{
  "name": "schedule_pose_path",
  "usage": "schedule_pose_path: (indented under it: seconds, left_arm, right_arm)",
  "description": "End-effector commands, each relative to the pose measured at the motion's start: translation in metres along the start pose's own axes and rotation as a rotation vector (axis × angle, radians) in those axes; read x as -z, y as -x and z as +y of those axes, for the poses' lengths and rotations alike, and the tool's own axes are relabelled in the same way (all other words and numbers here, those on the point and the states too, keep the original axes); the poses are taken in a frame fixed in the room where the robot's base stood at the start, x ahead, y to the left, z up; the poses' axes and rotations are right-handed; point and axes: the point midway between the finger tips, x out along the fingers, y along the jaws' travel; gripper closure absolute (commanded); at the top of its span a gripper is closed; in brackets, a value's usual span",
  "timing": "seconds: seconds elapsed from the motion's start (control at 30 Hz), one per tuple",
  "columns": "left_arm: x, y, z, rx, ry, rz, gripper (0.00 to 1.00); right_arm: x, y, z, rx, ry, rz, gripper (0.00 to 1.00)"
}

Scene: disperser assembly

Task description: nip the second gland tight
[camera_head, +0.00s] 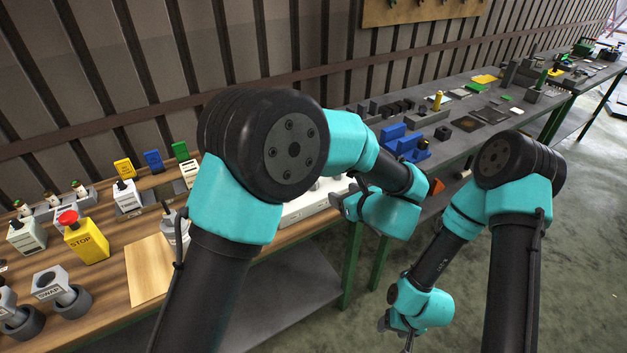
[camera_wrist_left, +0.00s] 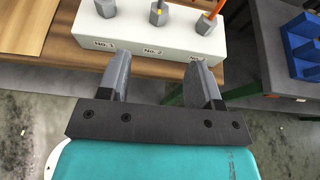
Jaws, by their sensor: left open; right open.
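The white block (camera_wrist_left: 130,42) with numbered labels sits at the table's front edge in the left wrist view. My left gripper (camera_wrist_left: 162,78) is open and empty, in front of the block and apart from the glands. In the head view the block (camera_head: 305,208) is mostly behind my left arm, and my left gripper (camera_head: 346,204) is beside it. My right gripper (camera_head: 396,332) hangs low at the right, open.
A yellow STOP box (camera_head: 86,242) with a red button, a wooden board (camera_head: 148,270) and several small devices stand on the left table. Blue blocks (camera_head: 402,143) and other parts lie on the grey bench to the right. The floor at right is clear.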

Motion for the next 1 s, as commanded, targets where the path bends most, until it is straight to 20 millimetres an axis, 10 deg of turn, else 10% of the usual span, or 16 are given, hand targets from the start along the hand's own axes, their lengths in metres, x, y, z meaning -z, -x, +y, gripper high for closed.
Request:
schedule_pose_path:
  seconds: [0.37,1.0]
  left_arm:
    - [0.0,-0.028,0.001,-0.001,-0.002,0.001,0.41]
    - [0.0,-0.136,0.0,-0.001,-0.001,0.001,0.41]
  right_arm:
    - [0.0,0.0,0.0,0.0,0.0,0.0,0.41]
    - [0.0,0.0,0.0,0.0,0.0,0.0,0.41]
